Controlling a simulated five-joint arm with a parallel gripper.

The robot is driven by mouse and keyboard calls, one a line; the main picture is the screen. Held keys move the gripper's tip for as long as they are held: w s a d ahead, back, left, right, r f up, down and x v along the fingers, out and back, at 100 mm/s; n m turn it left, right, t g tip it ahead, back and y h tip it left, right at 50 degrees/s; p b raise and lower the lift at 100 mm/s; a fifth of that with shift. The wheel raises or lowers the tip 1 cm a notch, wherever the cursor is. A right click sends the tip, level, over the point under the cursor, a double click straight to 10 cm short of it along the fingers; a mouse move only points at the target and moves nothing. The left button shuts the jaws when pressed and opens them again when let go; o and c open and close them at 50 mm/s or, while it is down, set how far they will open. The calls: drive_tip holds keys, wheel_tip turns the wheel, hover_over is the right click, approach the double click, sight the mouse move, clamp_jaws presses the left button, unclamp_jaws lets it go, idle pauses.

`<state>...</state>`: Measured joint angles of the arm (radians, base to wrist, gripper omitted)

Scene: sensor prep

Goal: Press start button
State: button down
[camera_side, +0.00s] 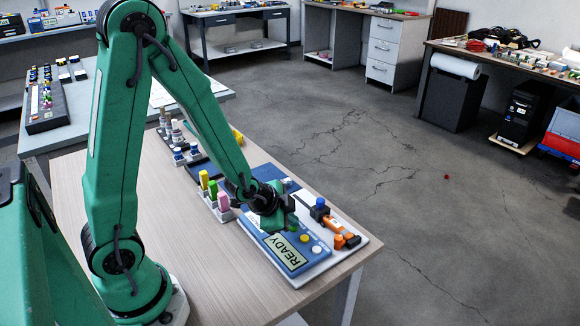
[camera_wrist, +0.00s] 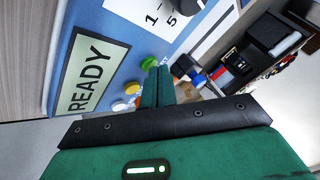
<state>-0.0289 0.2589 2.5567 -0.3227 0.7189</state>
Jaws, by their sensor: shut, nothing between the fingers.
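A blue panel (camera_side: 272,240) lies on the table with a display (camera_side: 285,253) reading READY. The display also shows in the wrist view (camera_wrist: 88,77). A green button (camera_wrist: 148,62), a yellow button (camera_wrist: 131,88) and a white button (camera_wrist: 118,106) stand in a row beside the display. In the side view the yellow button (camera_side: 304,238) and white button (camera_side: 317,250) show clearly. My gripper (camera_wrist: 160,72) is shut and empty, its fingertips close beside the green button in the wrist view. I cannot tell whether they touch it. In the side view my gripper (camera_side: 290,217) is over the panel.
An orange device (camera_side: 328,219) with a blue knob (camera_side: 321,202) lies right of the buttons. The wooden tabletop (camera_side: 190,240) is bare in front. The table's right edge is close to the panel.

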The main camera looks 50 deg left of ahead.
sight(291, 228)
drive_tip(key=shift+f, duration=0.1)
idle(0.6)
drive_tip(key=shift+r, duration=0.8)
drive_tip(key=shift+r, duration=0.15)
drive_tip(key=shift+r, duration=2.3)
drive_tip(key=shift+r, duration=0.15)
